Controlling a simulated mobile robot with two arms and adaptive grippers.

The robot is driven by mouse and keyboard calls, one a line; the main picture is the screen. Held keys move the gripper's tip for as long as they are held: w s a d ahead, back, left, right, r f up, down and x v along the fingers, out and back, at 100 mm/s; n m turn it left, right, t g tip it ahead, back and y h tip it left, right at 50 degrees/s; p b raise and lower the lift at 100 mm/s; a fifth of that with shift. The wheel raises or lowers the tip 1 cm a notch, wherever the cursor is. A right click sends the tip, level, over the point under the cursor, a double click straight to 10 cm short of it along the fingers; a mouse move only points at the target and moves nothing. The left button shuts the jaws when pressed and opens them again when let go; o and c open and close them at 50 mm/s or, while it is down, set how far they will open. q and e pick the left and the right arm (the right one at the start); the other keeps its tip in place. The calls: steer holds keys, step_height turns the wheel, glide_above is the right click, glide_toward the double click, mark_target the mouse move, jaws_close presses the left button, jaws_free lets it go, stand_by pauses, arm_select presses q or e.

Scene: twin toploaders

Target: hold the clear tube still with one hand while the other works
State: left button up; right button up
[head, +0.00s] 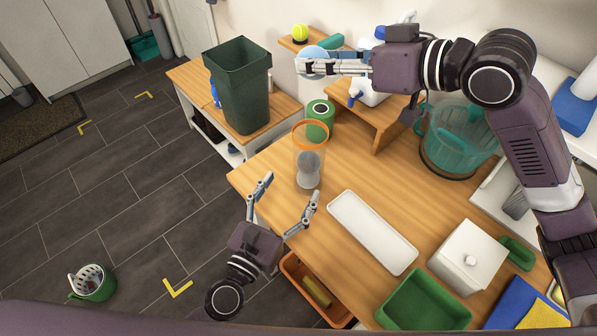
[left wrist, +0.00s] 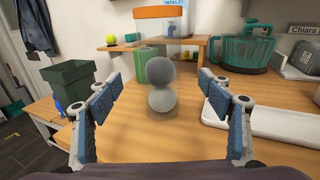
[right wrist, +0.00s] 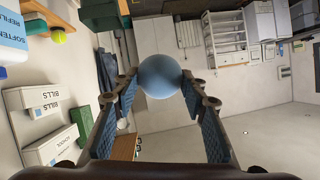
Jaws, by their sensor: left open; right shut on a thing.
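The clear tube (head: 296,150) has an orange rim and stands upright on the wooden table, with grey balls (head: 308,165) inside its lower part. In the left wrist view its orange rim (left wrist: 161,12) shows above two stacked grey balls (left wrist: 160,72). My left gripper (head: 291,188) is open, its fingers spread towards the tube from the near side; no contact shows. My right gripper (head: 303,67) is shut on a blue ball (right wrist: 160,76), held in the air above and behind the tube. The ball is partly hidden by the fingers in the head view.
A green can (head: 320,122) stands close behind the tube. A white tray (head: 372,232) lies to its right, with a white lidded box (head: 466,258) beyond. A dark green bin (head: 242,90) is at the back left. A small wooden shelf (head: 375,118) stands behind.

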mark_target(310, 156)
arm_select(q)
steer(key=x, duration=1.1)
steer(key=c, duration=1.3)
arm_select(e)
step_height(310, 156, down, 13)
stand_by(0.7)
steer(key=o, duration=1)
